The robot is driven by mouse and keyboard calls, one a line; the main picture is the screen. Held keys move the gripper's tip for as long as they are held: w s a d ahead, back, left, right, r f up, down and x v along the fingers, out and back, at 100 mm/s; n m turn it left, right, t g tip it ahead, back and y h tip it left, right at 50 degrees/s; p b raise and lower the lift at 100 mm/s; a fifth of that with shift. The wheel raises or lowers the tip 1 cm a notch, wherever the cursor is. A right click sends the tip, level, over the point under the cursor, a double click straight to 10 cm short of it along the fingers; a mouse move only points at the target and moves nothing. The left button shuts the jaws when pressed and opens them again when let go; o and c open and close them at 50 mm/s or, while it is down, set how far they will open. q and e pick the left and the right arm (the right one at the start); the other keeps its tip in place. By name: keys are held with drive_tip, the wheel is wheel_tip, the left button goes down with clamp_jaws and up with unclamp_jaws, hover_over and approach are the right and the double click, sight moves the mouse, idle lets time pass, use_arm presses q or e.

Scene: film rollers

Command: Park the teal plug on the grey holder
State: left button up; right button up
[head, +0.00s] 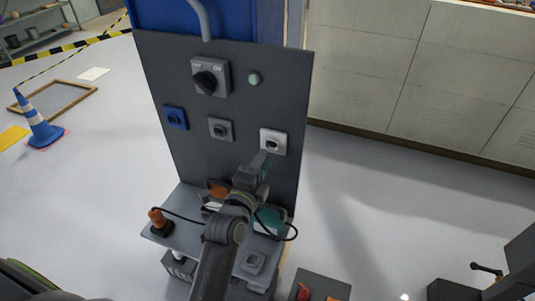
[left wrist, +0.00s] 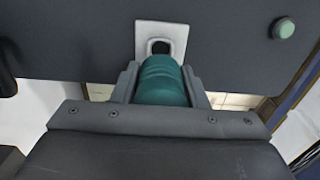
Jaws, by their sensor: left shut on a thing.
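My left gripper (head: 262,166) is in front of the panel, just below the white socket (head: 273,142). It is shut on the teal plug (left wrist: 162,82), which sits between both fingers in the left wrist view. The plug's far end points at the white socket (left wrist: 160,40), whose dark opening shows just beyond it. I cannot tell whether plug and socket touch. The grey holder (head: 254,262) is a small square block on the shelf's front right part, below my arm, and looks empty. My right gripper is not in view.
The dark panel (head: 150,80) also carries a blue socket (head: 176,117), a grey socket (head: 221,129), a rotary switch (head: 210,78) and a green button (head: 254,79). An orange plug (head: 157,217) stands at the shelf's left end. A black cable (head: 292,232) loops beside my arm.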

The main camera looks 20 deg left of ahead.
use_arm(q)
drive_tip(key=shift+s, duration=0.2)
drive_tip(key=shift+f, duration=0.1)
drive_tip(key=shift+s+d+f+g+y, duration=0.1)
drive_tip(key=shift+s+f+g, duration=1.6)
drive_tip(key=shift+f+g, duration=2)
drive_tip(key=shift+s+d+f+g+y, duration=0.15)
drive_tip(key=shift+s+f+g, duration=1.9)
drive_tip(key=shift+f, duration=2.9)
drive_tip(key=shift+s+d+f+g+y, duration=0.1)
drive_tip(key=shift+s+f+g, duration=1.3)
drive_tip(key=shift+f+g, duration=2.4)
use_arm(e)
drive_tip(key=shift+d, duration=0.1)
use_arm(q)
drive_tip(key=shift+f+t, duration=0.55)
